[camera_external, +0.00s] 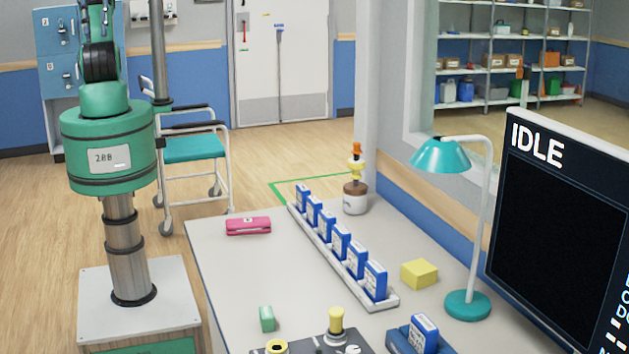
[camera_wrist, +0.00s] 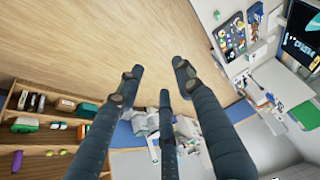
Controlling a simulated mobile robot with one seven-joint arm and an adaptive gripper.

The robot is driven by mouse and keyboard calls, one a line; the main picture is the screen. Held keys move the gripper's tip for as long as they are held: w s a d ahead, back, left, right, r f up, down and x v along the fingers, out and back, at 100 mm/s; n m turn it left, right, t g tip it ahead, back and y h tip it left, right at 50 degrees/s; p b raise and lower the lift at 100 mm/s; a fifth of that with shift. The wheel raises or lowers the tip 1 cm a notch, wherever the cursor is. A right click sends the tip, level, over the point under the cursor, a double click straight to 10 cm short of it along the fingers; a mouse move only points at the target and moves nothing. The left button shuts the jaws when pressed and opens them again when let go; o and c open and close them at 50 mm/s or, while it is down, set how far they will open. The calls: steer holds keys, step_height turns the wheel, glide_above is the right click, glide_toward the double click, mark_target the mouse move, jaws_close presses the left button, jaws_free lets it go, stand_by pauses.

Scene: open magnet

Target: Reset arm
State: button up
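My arm (camera_external: 108,145) stands on a pale pedestal at the left in the external view, its green and dark links rising straight up and out of the top of the picture. My gripper is out of frame there. In the wrist view my gripper (camera_wrist: 158,88) has dark fingers spread well apart, with nothing between them. The view past them is tilted and shows the wooden floor and distant furniture. No object touches the fingers.
The table (camera_external: 225,290) right of my base holds a rack of blue-and-white cards (camera_external: 342,240), a pink case (camera_external: 248,226), a yellow block (camera_external: 419,273), a teal lamp (camera_external: 440,155) and a monitor (camera_external: 550,210) reading IDLE. A teal-seated chair (camera_external: 195,148) stands behind my arm.

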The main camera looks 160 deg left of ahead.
step_height(320, 180, down, 10)
steer(key=b, duration=0.8)
steer(key=shift+b, duration=0.35)
